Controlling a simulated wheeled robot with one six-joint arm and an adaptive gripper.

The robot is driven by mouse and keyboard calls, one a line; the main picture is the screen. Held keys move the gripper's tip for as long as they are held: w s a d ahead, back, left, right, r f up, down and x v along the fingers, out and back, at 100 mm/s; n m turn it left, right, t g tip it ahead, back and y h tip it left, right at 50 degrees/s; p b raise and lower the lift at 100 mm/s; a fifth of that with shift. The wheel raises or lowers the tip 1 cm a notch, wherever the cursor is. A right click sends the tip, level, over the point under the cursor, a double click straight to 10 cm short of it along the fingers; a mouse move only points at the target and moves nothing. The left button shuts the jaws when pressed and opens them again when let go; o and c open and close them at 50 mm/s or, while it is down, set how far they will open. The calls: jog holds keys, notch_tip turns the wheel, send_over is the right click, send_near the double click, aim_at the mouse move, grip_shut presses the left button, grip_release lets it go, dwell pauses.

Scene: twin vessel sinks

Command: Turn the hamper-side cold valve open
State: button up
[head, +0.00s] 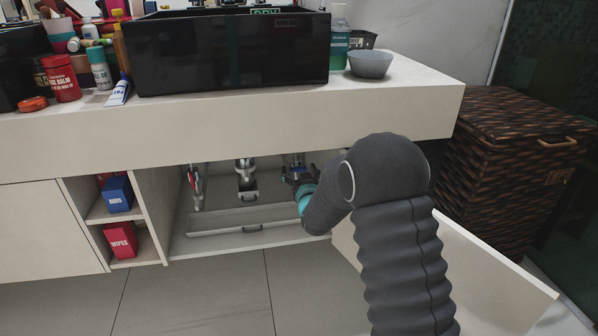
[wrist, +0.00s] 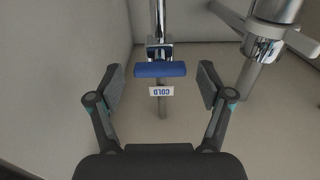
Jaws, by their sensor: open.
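The cold valve has a blue handle (wrist: 160,70) that lies crosswise on a chrome vertical pipe in the wrist view. A white tag (wrist: 161,91) reading COLD upside down hangs just below the handle. My gripper (wrist: 162,84) is open, with one pad on each side of the handle and tag, apart from both. In the head view my gripper (head: 299,182) is inside the open cabinet under the sink, at its right end nearest the wicker hamper (head: 510,150). The blue valve handle (head: 297,170) shows small there, partly hidden by the gripper.
A chrome drain pipe (wrist: 268,40) stands close right of the valve. A red-handled valve (head: 195,180) is at the cabinet's left. The open cabinet door (head: 480,265) spreads right, near my arm. The countertop (head: 200,125) overhangs the opening.

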jog(key=shift+w, duration=0.15)
jog(key=c, duration=1.2)
jog(key=shift+o, duration=0.2)
jog(key=n, duration=0.4)
jog(key=shift+a+n, duration=0.1)
jog(key=shift+n, duration=0.2)
jog(key=n, duration=0.4)
jog(key=shift+n, duration=0.3)
